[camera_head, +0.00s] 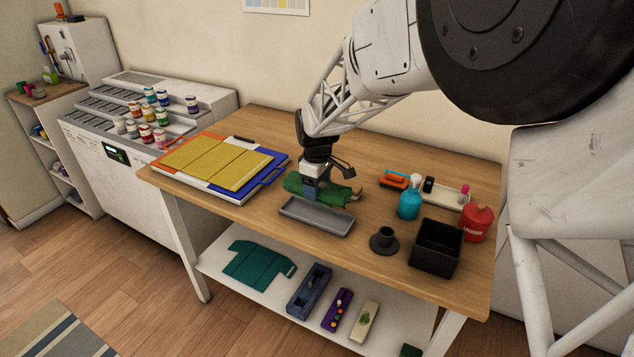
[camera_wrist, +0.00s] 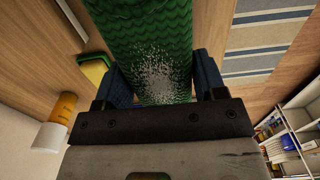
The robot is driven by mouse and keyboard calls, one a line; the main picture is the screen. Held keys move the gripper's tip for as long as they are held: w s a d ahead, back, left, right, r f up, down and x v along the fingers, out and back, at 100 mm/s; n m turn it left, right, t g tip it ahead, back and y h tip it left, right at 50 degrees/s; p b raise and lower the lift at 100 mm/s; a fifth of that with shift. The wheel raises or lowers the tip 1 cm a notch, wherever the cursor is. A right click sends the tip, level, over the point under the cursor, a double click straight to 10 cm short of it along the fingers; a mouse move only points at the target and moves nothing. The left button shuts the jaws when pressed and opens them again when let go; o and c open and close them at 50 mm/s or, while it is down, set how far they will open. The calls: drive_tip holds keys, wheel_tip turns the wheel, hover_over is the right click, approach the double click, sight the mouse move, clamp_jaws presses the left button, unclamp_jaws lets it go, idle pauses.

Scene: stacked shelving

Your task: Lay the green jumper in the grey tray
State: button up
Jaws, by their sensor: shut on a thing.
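The green jumper (camera_head: 338,194) is at the middle of the wooden table, just behind the grey tray (camera_head: 295,215). My gripper (camera_head: 318,188) points down and is shut on the jumper. In the wrist view the knitted green jumper (camera_wrist: 150,35) fills the space between the two blue fingers of my gripper (camera_wrist: 163,80), with a pale speckled patch on it. The grey tray is shallow, long and looks empty. I cannot tell whether the jumper touches the table or hangs just above it. The gripper hides part of the jumper in the head view.
A yellow folding board (camera_head: 215,160) lies left. To the right stand a blue bottle (camera_head: 410,202), a red canister (camera_head: 477,224), a black bin (camera_head: 435,250), a black round stand (camera_head: 384,243) and an orange-handled item (camera_head: 394,180). A teal cloth (camera_head: 258,265) lies on the lower shelf.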

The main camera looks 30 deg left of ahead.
drive_tip(key=shift+f, duration=2.85)
drive_tip(key=o, duration=1.1)
drive_tip(key=shift+r, duration=0.1)
drive_tip(key=shift+r, duration=3.9)
